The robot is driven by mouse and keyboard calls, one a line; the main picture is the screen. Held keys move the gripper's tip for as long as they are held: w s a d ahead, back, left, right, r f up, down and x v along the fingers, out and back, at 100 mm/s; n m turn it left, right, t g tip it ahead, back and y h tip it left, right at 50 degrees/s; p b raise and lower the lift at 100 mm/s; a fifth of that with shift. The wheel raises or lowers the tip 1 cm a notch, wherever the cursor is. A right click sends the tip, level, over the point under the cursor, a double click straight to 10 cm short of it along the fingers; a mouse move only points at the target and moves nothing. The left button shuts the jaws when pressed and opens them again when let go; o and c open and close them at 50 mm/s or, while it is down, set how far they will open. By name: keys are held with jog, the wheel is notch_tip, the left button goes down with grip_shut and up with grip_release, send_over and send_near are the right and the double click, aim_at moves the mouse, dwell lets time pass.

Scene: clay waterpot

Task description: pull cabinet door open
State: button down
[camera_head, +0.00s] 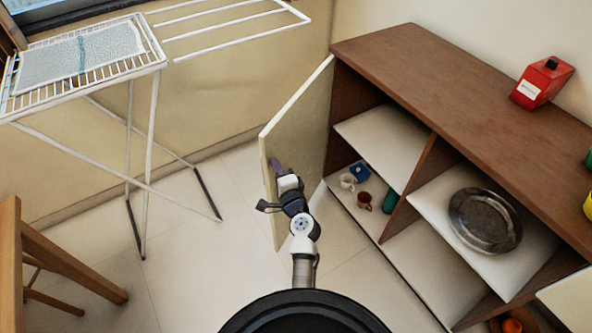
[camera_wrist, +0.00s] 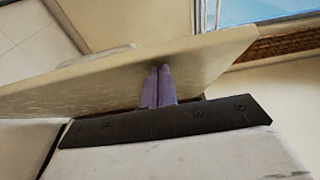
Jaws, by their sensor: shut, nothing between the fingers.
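The cabinet (camera_head: 420,75) is brown with white shelves. Its cream left door (camera_head: 303,125) stands swung open, out from the cabinet's left end. A thin handle-like strip (camera_wrist: 100,53) shows at the door's edge in the wrist view.
Inside the cabinet are a white mug (camera_head: 347,181), a brown mug (camera_head: 364,200), a blue item (camera_head: 359,172) and a metal plate (camera_head: 485,222). A red container (camera_head: 542,82) stands on top. A white drying rack (camera_head: 150,130) and wooden chair (camera_head: 62,270) stand left. Floor between is clear.

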jog(key=w+a+p, duration=0.1)
jog(key=w+a, duration=0.4)
jog(key=a, duration=0.3)
jog(key=w+a+p, duration=0.2)
jog(key=w+a, duration=0.2)
jog(key=a, duration=0.4)
jog(key=shift+w+a, duration=0.35)
jog(key=shift+w, duration=0.05)
jog(key=shift+s, duration=0.1)
